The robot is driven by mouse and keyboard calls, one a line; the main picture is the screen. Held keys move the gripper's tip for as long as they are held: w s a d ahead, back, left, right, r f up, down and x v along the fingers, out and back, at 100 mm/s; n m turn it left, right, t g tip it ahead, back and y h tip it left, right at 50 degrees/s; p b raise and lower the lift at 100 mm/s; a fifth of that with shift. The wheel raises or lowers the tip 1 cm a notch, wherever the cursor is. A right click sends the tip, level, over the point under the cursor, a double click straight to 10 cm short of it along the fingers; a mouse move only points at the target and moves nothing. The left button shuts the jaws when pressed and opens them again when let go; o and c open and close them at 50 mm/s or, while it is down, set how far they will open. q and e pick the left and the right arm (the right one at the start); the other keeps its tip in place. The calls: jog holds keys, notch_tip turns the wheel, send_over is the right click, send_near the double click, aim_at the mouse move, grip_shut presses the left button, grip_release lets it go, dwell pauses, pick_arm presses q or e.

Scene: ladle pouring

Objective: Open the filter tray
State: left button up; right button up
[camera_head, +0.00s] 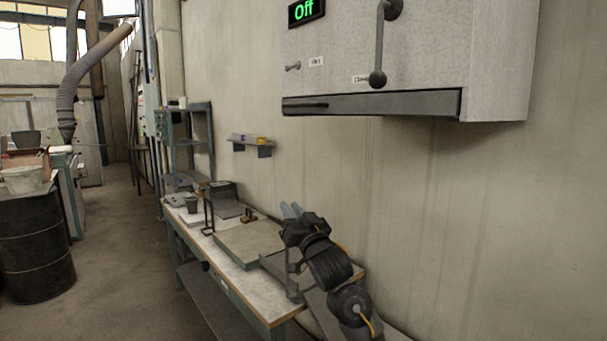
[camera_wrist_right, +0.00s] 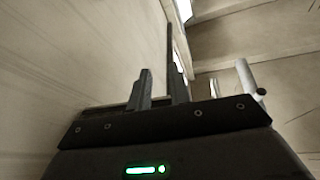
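The filter tray appears to be the dark, flat panel (camera_head: 390,104) along the bottom of the grey wall cabinet (camera_head: 420,50) in the head view. A dark bar-like handle (camera_head: 305,106) lies near its left end. The panel looks flush with the cabinet front, so shut. My right gripper (camera_head: 291,210) is below the cabinet, its fingers pointing up, well apart from the panel. In the right wrist view its two fingers (camera_wrist_right: 160,88) stand apart with nothing between them. My left gripper does not show.
A workbench (camera_head: 268,312) with a flat board (camera_head: 245,244) and small items runs along the wall below. A small wall shelf (camera_head: 252,147) is left of the cabinet. A lever (camera_head: 379,45) hangs on the cabinet front, above the panel. The wall below the cabinet is clear.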

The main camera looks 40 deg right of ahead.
aim_at(303, 106)
jog(key=s+a+r+m+t+h, duration=0.1)
jog(key=s+r+t, duration=0.1)
jog(key=s+r, duration=0.55)
jog(key=s+a+r+t, duration=0.1)
jog(key=s+r+t, duration=0.3)
jog(key=r, duration=0.7)
jog(key=shift+g, duration=0.7)
jog(key=p+x, duration=0.5)
jog(key=x, duration=0.4)
jog(key=shift+d+r+p, duration=0.2)
jog(key=shift+r+p, duration=0.1)
jog(key=shift+p, duration=0.05)
jog(key=shift+w+d+r, duration=0.1)
jog(key=shift+w+r, duration=0.15)
jog(key=shift+w, duration=0.2)
jog(key=shift+c, duration=0.4)
grip_shut()
